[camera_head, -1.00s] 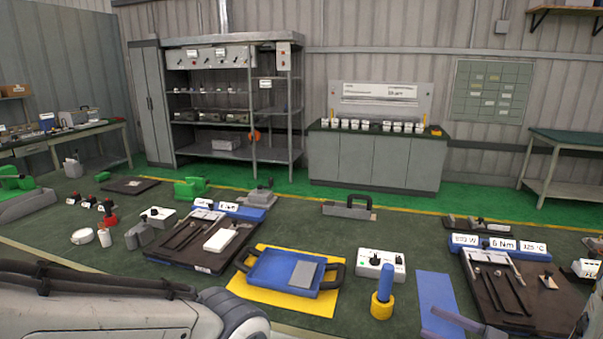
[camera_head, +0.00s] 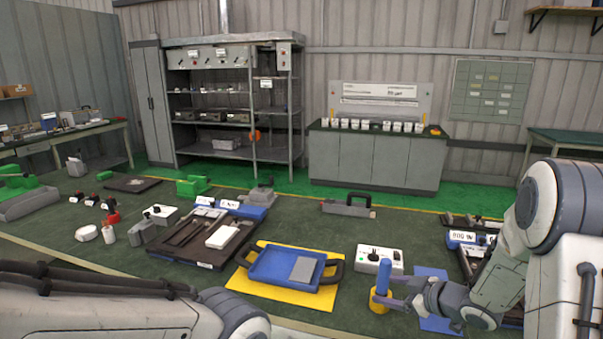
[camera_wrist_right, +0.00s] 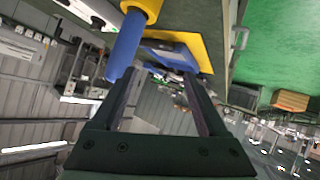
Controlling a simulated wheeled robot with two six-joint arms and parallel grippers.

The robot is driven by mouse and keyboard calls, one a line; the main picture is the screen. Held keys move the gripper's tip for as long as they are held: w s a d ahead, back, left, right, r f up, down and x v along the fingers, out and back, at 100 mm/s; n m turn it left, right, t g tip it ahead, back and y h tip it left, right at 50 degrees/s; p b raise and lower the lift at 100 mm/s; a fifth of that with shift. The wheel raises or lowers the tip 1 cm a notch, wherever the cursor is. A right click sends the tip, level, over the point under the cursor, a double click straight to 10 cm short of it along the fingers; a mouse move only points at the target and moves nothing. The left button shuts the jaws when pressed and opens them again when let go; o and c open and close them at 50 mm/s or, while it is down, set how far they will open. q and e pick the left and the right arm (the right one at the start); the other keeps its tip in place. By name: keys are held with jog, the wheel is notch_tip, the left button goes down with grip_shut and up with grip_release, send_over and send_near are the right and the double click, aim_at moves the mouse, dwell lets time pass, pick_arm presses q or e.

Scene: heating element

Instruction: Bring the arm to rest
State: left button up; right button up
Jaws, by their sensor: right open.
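My right gripper (camera_head: 390,291) is open, its fingers pointing left in the head view. Its fingertips show by a blue post in a yellow base (camera_head: 382,282), partly overlapping it. In the right wrist view my open fingers (camera_wrist_right: 158,76) have nothing between them. There the blue post (camera_wrist_right: 125,47) lies left of the fingers, not between them; whether it touches the left finger I cannot tell. My left arm's link shows at the lower left of the head view, but its gripper is out of view.
A blue tray (camera_head: 285,271) lies on a yellow mat (camera_head: 262,297), left of the post. A white control box (camera_head: 379,258) stands behind the post. A blue mat (camera_head: 432,272) lies under my right arm. A dark board with tools (camera_head: 200,240) is further left. The right-hand board is mostly hidden.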

jog(key=s+a+r+m+g+h, duration=0.25)
jog(key=s+a+r+h, duration=0.2)
jog(key=s+a, duration=0.4)
jog(key=s+a+g, duration=0.3)
jog(key=s+a, duration=0.1)
jog(key=s, duration=0.8)
jog(key=s+a+g, duration=0.4)
jog(key=s, duration=0.9)
jog(key=shift+r+h, duration=0.3)
jog(key=shift+h, duration=0.05)
jog(key=shift+s+g, duration=0.1)
jog(key=shift+g, duration=0.15)
